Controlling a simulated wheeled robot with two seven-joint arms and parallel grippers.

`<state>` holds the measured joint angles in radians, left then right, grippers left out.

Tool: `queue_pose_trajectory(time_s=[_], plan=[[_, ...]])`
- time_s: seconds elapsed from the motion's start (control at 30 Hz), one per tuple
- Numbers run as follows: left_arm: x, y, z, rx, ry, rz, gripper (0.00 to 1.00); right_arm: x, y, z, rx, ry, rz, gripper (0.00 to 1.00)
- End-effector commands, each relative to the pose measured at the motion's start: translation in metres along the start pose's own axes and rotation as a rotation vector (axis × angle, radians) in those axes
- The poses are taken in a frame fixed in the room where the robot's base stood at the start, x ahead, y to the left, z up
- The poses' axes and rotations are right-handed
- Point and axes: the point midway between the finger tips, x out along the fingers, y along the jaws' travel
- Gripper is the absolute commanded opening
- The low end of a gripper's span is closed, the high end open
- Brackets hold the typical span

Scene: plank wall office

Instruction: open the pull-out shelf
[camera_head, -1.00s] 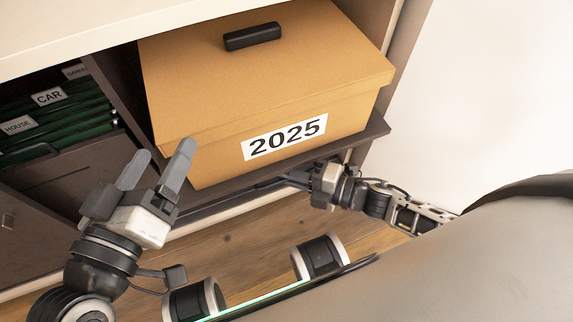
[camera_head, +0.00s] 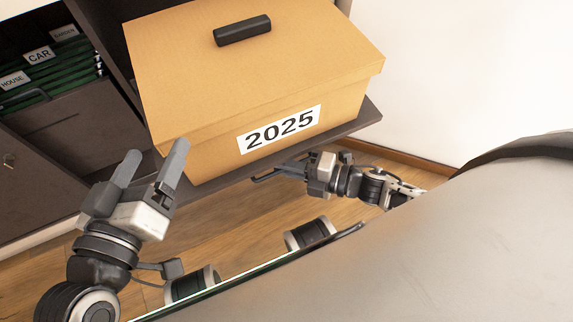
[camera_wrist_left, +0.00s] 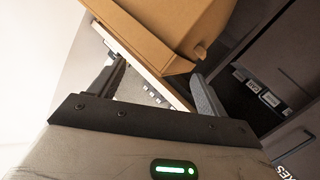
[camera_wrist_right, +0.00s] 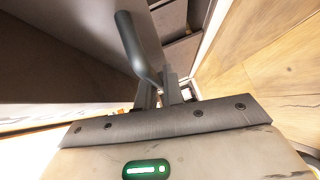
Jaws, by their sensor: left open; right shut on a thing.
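The pull-out shelf (camera_head: 362,121) is a dark board under a cardboard box (camera_head: 200,90) labelled 2025. The shelf sticks out well past the cabinet front, with the box riding on it. My right gripper (camera_head: 292,171) is at the shelf's front edge, shut on a dark bar handle. The handle (camera_wrist_right: 138,50) shows in the right wrist view, rising from between the fingers. My left gripper (camera_head: 152,165) is open and empty, in front of the box's lower left corner. In the left wrist view the box (camera_wrist_left: 165,30) lies beyond its open fingers (camera_wrist_left: 158,85).
At the left, a compartment holds green hanging files (camera_head: 50,75) with CAR and HOUSE labels. A dark cabinet door (camera_head: 30,185) with a knob is below it. Wooden floor (camera_head: 235,225) is bare in front. A white wall (camera_head: 450,70) is at the right.

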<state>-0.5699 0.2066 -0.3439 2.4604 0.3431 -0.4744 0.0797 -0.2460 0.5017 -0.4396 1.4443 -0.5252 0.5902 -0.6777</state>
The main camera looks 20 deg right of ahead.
Motion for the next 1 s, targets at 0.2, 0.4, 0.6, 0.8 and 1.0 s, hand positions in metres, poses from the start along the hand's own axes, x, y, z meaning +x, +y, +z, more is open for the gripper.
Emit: queue_pose_trajectory(time_s=[0.2,0.4,0.6,0.8,1.0], plan=[[0.0,0.0,0.001,0.003,-0.002,0.0,0.76,-0.001,0.001,0.002,-0.002,-0.003,0.0,0.0],[0.0,0.0,0.0,0.003,0.0,0.001,0.76,-0.001,0.0,0.002,-0.002,-0.003,0.0,0.18],[-0.001,0.001,-0.003,0.004,0.006,0.003,0.76,0.0,0.0,0.001,-0.001,-0.002,0.0,0.18],[-0.001,0.002,-0.004,0.004,0.009,0.004,0.76,0.0,0.0,0.001,0.0,-0.001,0.0,0.18],[-0.002,0.003,-0.008,0.012,0.008,0.001,0.76,-0.013,0.0,0.0,0.002,-0.001,-0.002,0.18]])
